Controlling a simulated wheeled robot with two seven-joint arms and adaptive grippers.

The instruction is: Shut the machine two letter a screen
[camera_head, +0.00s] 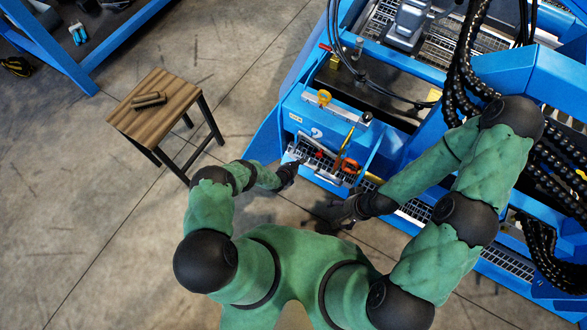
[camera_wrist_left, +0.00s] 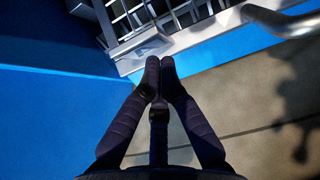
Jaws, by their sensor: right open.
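A blue machine (camera_head: 297,108) stands at the upper right, with a white mark on its blue front panel (camera_head: 334,130). Below that panel is a grey mesh screen frame (camera_head: 303,153), with red, orange and yellow items on or over it. I cannot read which screen is letter a. My left gripper (camera_head: 289,170) is at the left end of this mesh. In the left wrist view its fingertips (camera_wrist_left: 160,62) are together by a grey metal frame (camera_wrist_left: 150,45), with nothing seen between them. My right gripper (camera_head: 340,217) is open and empty, below the mesh, near the machine's front edge.
A wooden-topped stool (camera_head: 165,92) with brown cylinders (camera_head: 150,100) stands at the left. Black hoses (camera_head: 462,75) hang by the machine on the right. A blue bench (camera_head: 62,58) is at the upper left.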

